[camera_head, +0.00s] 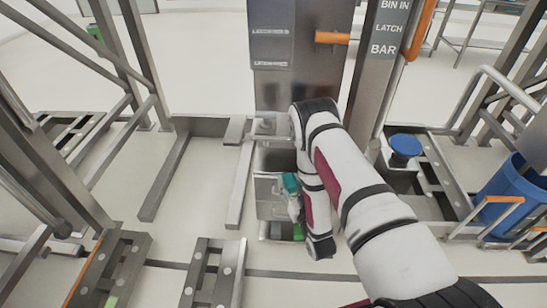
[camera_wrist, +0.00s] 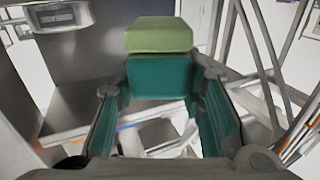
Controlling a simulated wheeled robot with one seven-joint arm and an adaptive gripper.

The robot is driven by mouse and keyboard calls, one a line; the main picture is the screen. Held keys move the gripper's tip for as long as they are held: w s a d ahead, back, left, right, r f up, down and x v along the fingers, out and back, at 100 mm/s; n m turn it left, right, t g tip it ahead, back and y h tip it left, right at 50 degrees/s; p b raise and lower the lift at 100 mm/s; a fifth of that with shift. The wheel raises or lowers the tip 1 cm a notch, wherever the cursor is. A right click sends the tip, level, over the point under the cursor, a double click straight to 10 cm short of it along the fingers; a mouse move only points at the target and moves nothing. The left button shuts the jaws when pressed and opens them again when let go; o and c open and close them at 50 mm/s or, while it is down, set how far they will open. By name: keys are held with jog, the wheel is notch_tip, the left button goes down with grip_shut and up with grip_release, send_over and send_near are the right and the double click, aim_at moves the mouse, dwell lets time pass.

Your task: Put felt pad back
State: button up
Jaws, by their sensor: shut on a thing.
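A block with a light green top and a teal lower face, which looks like the felt pad (camera_wrist: 160,38), sits between the fingertips of my gripper (camera_wrist: 160,92) in the wrist view. The fingers have teal inner faces and are shut on it. In the head view my gripper (camera_head: 292,194) is low in front of the metal station, partly hidden by my arm. A teal patch shows there, and I cannot tell if it is pad or finger. A small green patch (camera_head: 298,232) shows just below, its nature unclear.
A blue round-topped object (camera_head: 405,146) and a blue bin (camera_head: 515,190) are at the right. Metal frames stand left; pale floor is open between rails.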

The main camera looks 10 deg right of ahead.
jog(key=shift+w+a+f+b, duration=0.1)
jog(key=shift+w+f+b, duration=0.1)
jog(key=shift+w+b, duration=0.65)
jog(key=w+b, duration=0.1)
jog(key=w, duration=0.2)
jog(key=w+b, duration=0.2)
jog(key=w, duration=0.2)
jog(key=w+b, duration=0.1)
jog(key=w, duration=0.2)
jog(key=shift+w+a+r, duration=0.25)
jog(key=shift+a, duration=0.1)
jog(key=shift+w, duration=0.55)
jog(key=w, duration=0.1)
jog(key=w+b, duration=0.1)
jog(key=w, duration=0.1)
jog(key=shift+w+a+f, duration=0.15)
jog(key=shift+a+f, duration=0.05)
jog(key=shift+f, duration=0.55)
jog(key=shift+f+b, duration=0.2)
jog(key=shift+b, duration=0.15)
jog(key=o, duration=1.2)
jog(key=shift+r, duration=0.1)
